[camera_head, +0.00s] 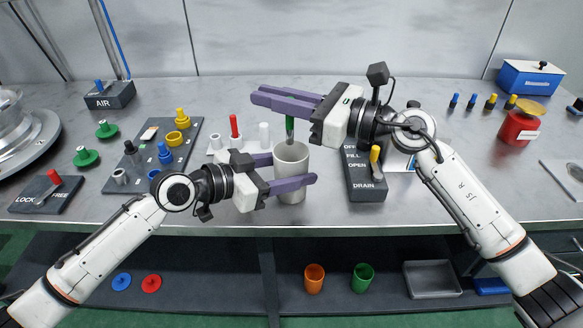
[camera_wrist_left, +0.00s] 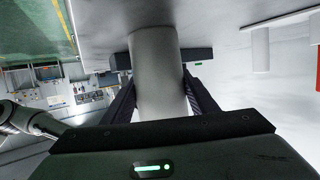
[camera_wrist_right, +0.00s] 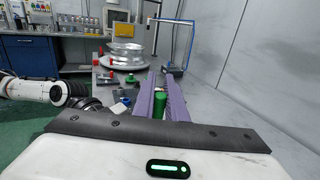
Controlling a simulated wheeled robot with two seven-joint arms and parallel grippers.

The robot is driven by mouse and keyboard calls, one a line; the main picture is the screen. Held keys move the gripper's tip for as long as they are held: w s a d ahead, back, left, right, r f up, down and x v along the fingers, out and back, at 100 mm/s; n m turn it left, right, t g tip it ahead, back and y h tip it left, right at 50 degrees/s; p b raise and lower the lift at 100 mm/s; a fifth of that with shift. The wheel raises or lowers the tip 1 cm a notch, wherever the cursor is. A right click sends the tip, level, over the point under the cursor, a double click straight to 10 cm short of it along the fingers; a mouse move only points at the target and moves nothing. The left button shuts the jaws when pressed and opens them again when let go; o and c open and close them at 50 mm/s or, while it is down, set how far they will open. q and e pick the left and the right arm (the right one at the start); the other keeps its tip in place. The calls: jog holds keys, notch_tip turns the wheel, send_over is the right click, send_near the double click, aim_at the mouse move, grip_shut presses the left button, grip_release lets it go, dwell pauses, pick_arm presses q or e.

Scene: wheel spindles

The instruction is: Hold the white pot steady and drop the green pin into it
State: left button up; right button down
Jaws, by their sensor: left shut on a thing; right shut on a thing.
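The white pot (camera_head: 291,158) stands upright near the front of the bench. My left gripper (camera_head: 294,169) is shut around it, one finger on each side. In the left wrist view the pot (camera_wrist_left: 158,75) fills the space between the fingers. My right gripper (camera_head: 254,93) is shut on the green pin (camera_head: 290,128), which hangs upright below its fingers. The pin's lower end shows just over the pot's rim in the head view; how far it is above or inside is unclear. The pin also shows between the fingers in the right wrist view (camera_wrist_right: 159,105).
A grey board (camera_head: 165,140) with coloured pegs and rings is left of the pot. A red pin (camera_head: 234,126) and white pegs stand behind it. A dark DRAIN panel (camera_head: 368,188) is close on the right. A red can (camera_head: 519,124) stands far right.

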jog(key=shift+f, duration=1.2)
jog(key=c, duration=1.7)
grip_release()
jog(key=v, duration=1.2)
pick_arm(q)
jog(key=o, duration=1.1)
jog(key=shift+a, duration=0.15)
